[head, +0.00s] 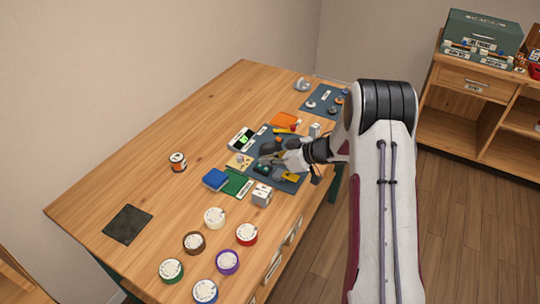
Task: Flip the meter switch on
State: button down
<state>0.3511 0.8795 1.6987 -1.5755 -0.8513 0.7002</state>
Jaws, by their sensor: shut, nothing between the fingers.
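My gripper (267,156) reaches in from the right, low over the mat, just to the lower right of the meter. It is shut and empty. The gripper and wrist hide part of the mat and what lies on it.
A blue box (216,179), a green board (238,184) and a white block (262,195) lie close below the mat. An orange item (284,120) lies above it.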

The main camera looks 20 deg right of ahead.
jog(key=shift+a+f, duration=0.1)
jog(key=shift+f, duration=0.45)
jog(key=shift+w+a+f, duration=0.1)
jog(key=shift+w+f, duration=0.05)
jog(key=shift+f, duration=0.15)
jog(key=shift+w+a, duration=0.1)
jog(key=shift+w+a+r, duration=0.35)
jog(key=shift+w+a, duration=0.05)
jog(key=shift+w, duration=0.05)
dwell(0.3)
jog(key=shift+r, duration=0.1)
